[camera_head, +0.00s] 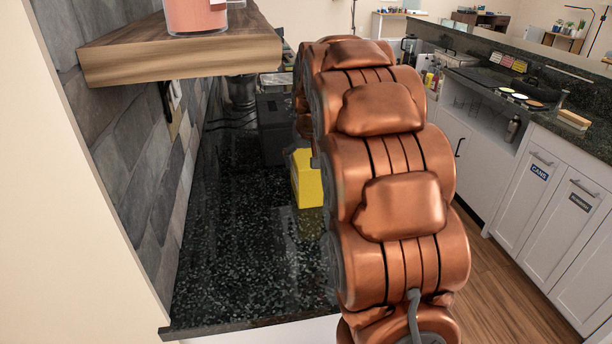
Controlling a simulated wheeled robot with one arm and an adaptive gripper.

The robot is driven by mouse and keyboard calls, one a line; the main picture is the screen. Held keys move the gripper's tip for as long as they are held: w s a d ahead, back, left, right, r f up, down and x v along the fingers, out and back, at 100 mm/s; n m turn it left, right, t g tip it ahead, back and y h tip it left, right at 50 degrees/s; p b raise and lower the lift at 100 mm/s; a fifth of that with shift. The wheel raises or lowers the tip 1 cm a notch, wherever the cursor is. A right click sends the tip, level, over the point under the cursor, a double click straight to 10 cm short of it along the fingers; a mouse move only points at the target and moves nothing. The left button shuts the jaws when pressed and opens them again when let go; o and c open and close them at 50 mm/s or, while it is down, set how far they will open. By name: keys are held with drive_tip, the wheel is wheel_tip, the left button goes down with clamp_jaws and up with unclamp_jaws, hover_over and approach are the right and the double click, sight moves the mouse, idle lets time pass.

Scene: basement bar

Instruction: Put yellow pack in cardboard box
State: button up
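A yellow pack (306,180) stands on the black speckled counter, just left of my copper-coloured arm. The arm hides its right side, and its reflection shows on the counter below it. My arm reaches away over the counter and covers the middle of the view. My gripper is hidden behind the arm, so I cannot see whether it touches the pack. I cannot make out a cardboard box in this view.
The near part of the counter (245,265) is clear. A wooden shelf (180,60) with a pink jar (195,14) overhangs it at left. A dark appliance (273,128) stands behind the pack. White cabinets (545,185) line the right, across a wooden floor (510,290).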

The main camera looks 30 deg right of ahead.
clamp_jaws()
idle(0.5)
